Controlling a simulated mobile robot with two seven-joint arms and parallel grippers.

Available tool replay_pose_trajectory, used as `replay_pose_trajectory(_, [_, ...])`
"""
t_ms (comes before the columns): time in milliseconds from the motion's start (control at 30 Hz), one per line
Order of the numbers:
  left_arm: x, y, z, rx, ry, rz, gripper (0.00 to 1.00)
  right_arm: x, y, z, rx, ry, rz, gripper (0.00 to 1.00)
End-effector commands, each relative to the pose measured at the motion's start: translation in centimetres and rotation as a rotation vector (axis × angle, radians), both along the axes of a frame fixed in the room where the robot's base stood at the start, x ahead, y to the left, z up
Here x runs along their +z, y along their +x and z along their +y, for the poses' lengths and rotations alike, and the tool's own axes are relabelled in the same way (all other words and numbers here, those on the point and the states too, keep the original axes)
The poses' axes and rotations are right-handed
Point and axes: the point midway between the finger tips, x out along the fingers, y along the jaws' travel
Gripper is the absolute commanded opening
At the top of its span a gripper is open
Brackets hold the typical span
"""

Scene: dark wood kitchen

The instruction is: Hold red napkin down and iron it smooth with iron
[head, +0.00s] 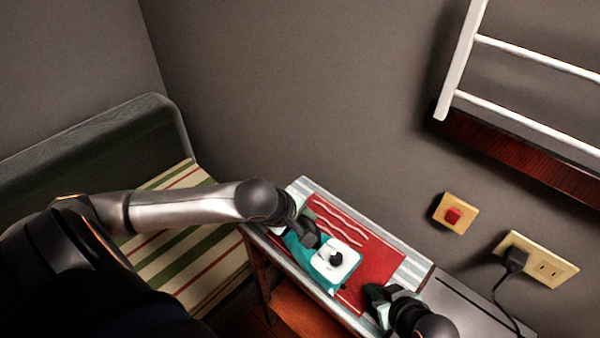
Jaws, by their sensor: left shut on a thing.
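The red napkin (378,256) lies on a striped board (412,271). Pale wavy creases (340,222) show on its far left part; its right part looks flat. The teal and white iron (346,262) rests on or just over the middle of the napkin and hides part of it. My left gripper (308,238) comes in from the left and is shut on the iron at its left end. My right gripper (378,298) is at the napkin's near right edge, low over the board. Its fingertips are small and dark, so their opening and any contact are unclear.
A grey surface (470,300) adjoins the board at right. A black plug (514,259) with a cord sits in a wall socket (545,268), beside a red switch (453,214). A striped bench seat (190,260) is at left. A white rack (520,105) hangs upper right.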

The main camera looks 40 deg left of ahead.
Motion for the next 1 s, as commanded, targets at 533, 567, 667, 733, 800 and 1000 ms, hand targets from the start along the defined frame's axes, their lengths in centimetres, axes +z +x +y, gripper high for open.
replay_pose_trajectory(533, [0.1, 0.3, 2.0, 0.0, 0.003, -0.006, 0.0, -0.6, -0.3, -0.3, 0.001, -0.013, 0.011, 0.0])
replay_pose_trajectory(567, [0.1, 0.3, 2.1, 0.001, 0.002, -0.007, 0.0, -0.6, -0.3, -0.3, 0.001, -0.013, 0.011, 0.0])
replay_pose_trajectory(667, [0.1, 0.4, 2.4, 0.001, 0.002, -0.008, 0.0, -0.6, -0.3, -0.3, 0.001, -0.013, 0.011, 0.0])
replay_pose_trajectory(733, [0.1, 0.4, 2.5, 0.001, 0.002, -0.008, 0.0, -0.6, -0.3, -0.3, 0.001, -0.013, 0.011, 0.0])
replay_pose_trajectory(800, [0.1, 0.4, 2.7, 0.001, 0.003, -0.008, 0.0, -0.6, -0.3, -0.3, 0.001, -0.013, 0.011, 0.0])
replay_pose_trajectory(1000, [0.0, 0.4, 3.7, 0.001, 0.005, -0.005, 0.0, -0.6, -0.3, -0.3, 0.001, -0.013, 0.011, 0.0])
